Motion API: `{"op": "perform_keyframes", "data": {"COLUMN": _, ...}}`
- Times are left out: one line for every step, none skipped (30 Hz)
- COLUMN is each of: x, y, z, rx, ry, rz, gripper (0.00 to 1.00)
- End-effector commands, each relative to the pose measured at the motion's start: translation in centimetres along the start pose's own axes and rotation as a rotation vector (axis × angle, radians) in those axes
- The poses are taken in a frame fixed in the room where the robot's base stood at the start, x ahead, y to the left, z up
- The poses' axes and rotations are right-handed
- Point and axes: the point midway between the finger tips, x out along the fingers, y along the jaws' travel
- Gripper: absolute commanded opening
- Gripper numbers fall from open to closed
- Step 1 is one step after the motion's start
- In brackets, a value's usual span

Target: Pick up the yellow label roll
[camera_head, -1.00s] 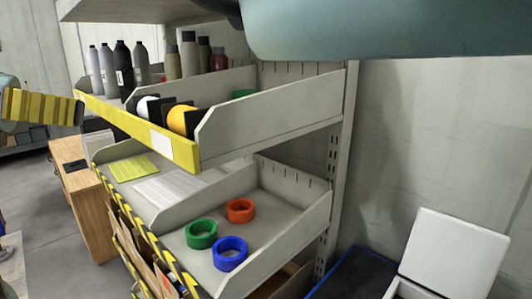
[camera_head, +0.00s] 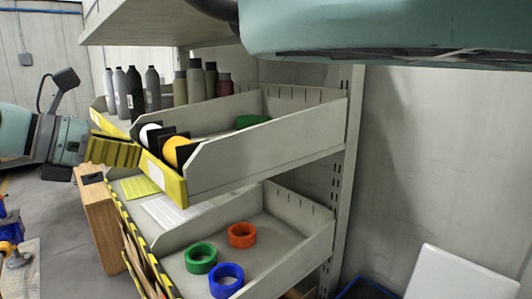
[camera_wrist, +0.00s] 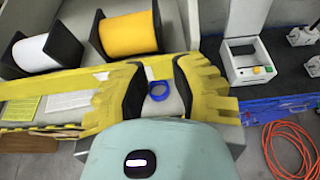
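The yellow label roll (camera_head: 174,151) sits between black end plates at the front of the upper shelf tray, beside a white roll (camera_head: 151,136). In the wrist view the yellow roll (camera_wrist: 128,34) lies at the top, past my left finger, with the white roll (camera_wrist: 47,52) to its left. My gripper (camera_head: 116,151) has thick yellow ribbed fingers and is just left of the tray's front lip in the head view. In the wrist view my gripper (camera_wrist: 160,82) is open, its fingers wide apart with nothing held between them.
Several bottles (camera_head: 137,90) stand behind the rolls. The tray's yellow front lip (camera_head: 165,180) and grey side wall (camera_head: 260,150) border the rolls. Green, orange (camera_head: 242,235) and blue tape rings lie on the lower shelf. A wooden cabinet (camera_head: 100,222) stands at left.

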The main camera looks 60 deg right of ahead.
Motion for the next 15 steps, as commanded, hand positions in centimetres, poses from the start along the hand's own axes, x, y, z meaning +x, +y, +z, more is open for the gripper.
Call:
{"op": "perform_keyframes", "data": {"x": 0.7, "y": -0.1, "z": 0.4, "rx": -0.001, "ry": 0.001, "rz": -0.008, "gripper": 0.24}}
{"op": "perform_keyframes", "data": {"x": 1.1, "y": -0.1, "z": 0.5, "rx": -0.001, "ry": 0.0, "rz": -0.007, "gripper": 0.24}}
{"op": "perform_keyframes", "data": {"x": 1.5, "y": -0.1, "z": 0.4, "rx": -0.001, "ry": -0.001, "rz": -0.007, "gripper": 0.24}}
{"op": "perform_keyframes", "data": {"x": 1.7, "y": -0.1, "z": 0.4, "rx": -0.001, "ry": 0.0, "rz": -0.006, "gripper": 0.24}}
{"op": "perform_keyframes", "data": {"x": 2.0, "y": -0.1, "z": 0.3, "rx": -0.002, "ry": 0.0, "rz": -0.006, "gripper": 0.24}}
{"op": "perform_keyframes", "data": {"x": 2.3, "y": -0.1, "z": 0.2, "rx": -0.002, "ry": 0.0, "rz": -0.006, "gripper": 0.24}}
{"op": "perform_keyframes", "data": {"x": 2.4, "y": -0.1, "z": 0.2, "rx": -0.001, "ry": 0.0, "rz": -0.006, "gripper": 0.24}}
{"op": "perform_keyframes", "data": {"x": 2.5, "y": -0.1, "z": 0.1, "rx": -0.001, "ry": 0.0, "rz": -0.006, "gripper": 0.24}}
{"op": "perform_keyframes", "data": {"x": 2.6, "y": -0.1, "z": 0.1, "rx": 0.0, "ry": 0.0, "rz": -0.005, "gripper": 0.24}}
{"op": "perform_keyframes", "data": {"x": 2.7, "y": -0.1, "z": 0.1, "rx": 0.0, "ry": 0.0, "rz": -0.005, "gripper": 0.24}}
{"op": "perform_keyframes", "data": {"x": 2.8, "y": -0.1, "z": 0.2, "rx": 0.0, "ry": 0.0, "rz": -0.005, "gripper": 0.24}}
{"op": "perform_keyframes", "data": {"x": 2.9, "y": -0.1, "z": 0.3, "rx": 0.0, "ry": 0.0, "rz": -0.005, "gripper": 0.24}}
{"op": "perform_keyframes", "data": {"x": 3.0, "y": 0.0, "z": 0.4, "rx": -0.001, "ry": 0.0, "rz": -0.004, "gripper": 0.24}}
{"op": "perform_keyframes", "data": {"x": 3.1, "y": 0.0, "z": 0.5, "rx": -0.001, "ry": -0.001, "rz": -0.005, "gripper": 0.24}}
{"op": "perform_keyframes", "data": {"x": 3.4, "y": -0.1, "z": 0.7, "rx": -0.002, "ry": -0.002, "rz": -0.006, "gripper": 0.24}}
